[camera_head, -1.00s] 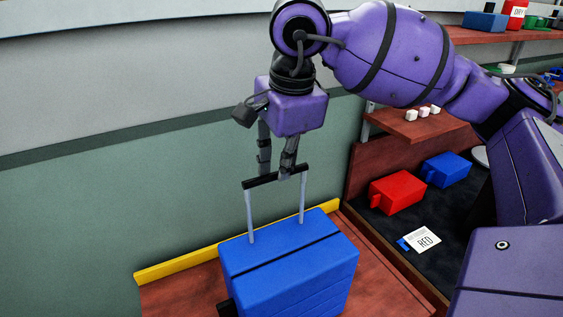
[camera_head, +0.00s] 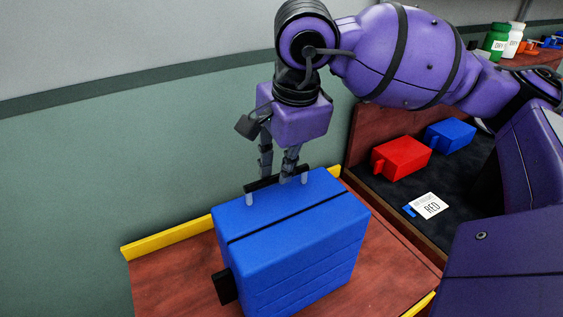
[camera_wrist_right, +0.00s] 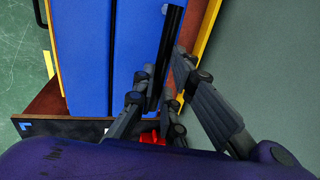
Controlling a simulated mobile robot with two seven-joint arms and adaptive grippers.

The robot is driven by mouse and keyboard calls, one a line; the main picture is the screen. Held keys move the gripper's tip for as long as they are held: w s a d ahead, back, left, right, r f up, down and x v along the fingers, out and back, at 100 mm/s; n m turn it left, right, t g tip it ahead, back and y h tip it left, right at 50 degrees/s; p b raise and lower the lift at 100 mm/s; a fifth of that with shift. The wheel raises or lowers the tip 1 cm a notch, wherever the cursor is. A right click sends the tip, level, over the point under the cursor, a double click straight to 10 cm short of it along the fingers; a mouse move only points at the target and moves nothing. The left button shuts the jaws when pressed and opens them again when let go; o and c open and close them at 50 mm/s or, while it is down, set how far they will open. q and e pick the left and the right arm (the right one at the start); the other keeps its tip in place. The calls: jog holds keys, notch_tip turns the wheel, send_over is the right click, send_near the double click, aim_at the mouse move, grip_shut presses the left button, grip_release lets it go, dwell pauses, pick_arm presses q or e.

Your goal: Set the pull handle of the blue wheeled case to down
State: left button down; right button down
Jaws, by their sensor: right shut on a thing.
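The blue wheeled case (camera_head: 300,250) stands on the red-brown surface in the head view, and its top fills much of the right wrist view (camera_wrist_right: 85,60). Its pull handle (camera_head: 262,184) has a black grip bar on two grey rods; only short lengths of the rods show above the case top. My right gripper (camera_head: 278,178) is above the case with its fingers pointing down, shut on the black bar. The bar also shows between the fingers in the right wrist view (camera_wrist_right: 167,50). My left gripper is not in view.
A yellow edge strip (camera_head: 165,236) runs along the wall behind the case. To the right, a dark-floored bay holds a red box (camera_head: 402,158), a blue box (camera_head: 452,135) and a card reading RED (camera_head: 430,206). A shelf with containers is at the upper right.

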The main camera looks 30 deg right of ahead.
jog(key=c, duration=1.9)
grip_release()
jog(key=shift+s+f, duration=0.15)
jog(key=shift+f, duration=0.35)
jog(key=shift+c, duration=0.2)
jog(key=shift+o, duration=0.7)
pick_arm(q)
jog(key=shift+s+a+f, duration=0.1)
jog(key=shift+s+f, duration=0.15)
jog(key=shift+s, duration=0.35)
pick_arm(e)
jog(key=shift+r, duration=0.15)
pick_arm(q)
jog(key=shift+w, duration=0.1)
pick_arm(e)
jog(key=shift+r, duration=0.25)
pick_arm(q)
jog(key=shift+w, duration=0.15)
pick_arm(e)
jog(key=v, duration=1.1)
jog(key=shift+r, duration=0.25)
